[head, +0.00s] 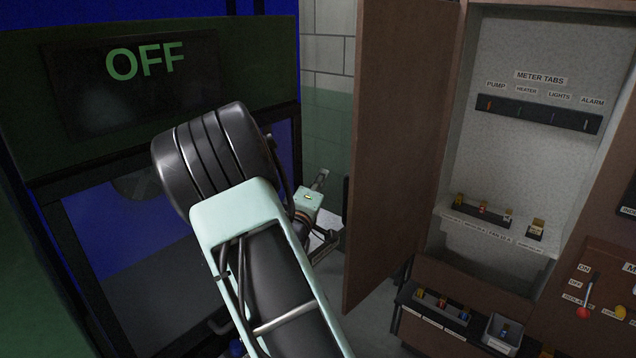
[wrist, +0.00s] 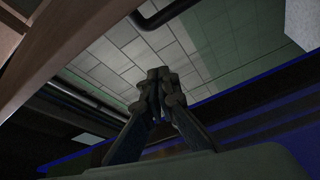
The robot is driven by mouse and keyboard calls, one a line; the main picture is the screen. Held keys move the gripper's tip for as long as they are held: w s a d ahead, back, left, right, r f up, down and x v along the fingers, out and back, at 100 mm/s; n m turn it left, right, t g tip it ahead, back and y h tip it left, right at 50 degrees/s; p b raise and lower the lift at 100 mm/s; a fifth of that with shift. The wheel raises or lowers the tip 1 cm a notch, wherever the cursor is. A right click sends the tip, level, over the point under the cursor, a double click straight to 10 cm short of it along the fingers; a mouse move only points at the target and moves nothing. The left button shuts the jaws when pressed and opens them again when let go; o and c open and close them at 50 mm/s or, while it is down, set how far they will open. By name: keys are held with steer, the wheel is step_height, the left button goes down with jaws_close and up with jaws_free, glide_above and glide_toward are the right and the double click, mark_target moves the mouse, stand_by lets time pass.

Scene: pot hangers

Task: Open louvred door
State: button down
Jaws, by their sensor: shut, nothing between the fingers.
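A brown door panel (head: 405,130) stands swung out from the left side of an open cabinet (head: 545,60). Its visible face looks plain, and I cannot make out louvres on it. A brown edge, perhaps the same door, shows in the wrist view (wrist: 70,50) at upper left. In the head view my arm crosses the middle, and its wrist end is just left of the door; the fingers are mostly hidden there. In the wrist view my gripper (wrist: 158,82) is shut, its fingertips together and empty. I cannot tell whether the arm touches the door.
A dark green machine with an "OFF" screen (head: 145,65) stands at left. The cabinet holds a shelf (head: 480,222) with small colored tabs and a labelled hook strip (head: 540,113). Trays (head: 435,312) sit below. A lever panel (head: 600,290) is at right. A tiled wall (head: 325,90) is behind.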

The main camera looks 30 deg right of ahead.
steer(key=d, duration=0.1)
steer(key=d+p, duration=0.1)
steer(key=d, duration=0.2)
steer(key=shift+s+d+f+p, duration=0.2)
steer(key=shift+d+f+p, duration=0.15)
steer(key=shift+f+p, duration=0.05)
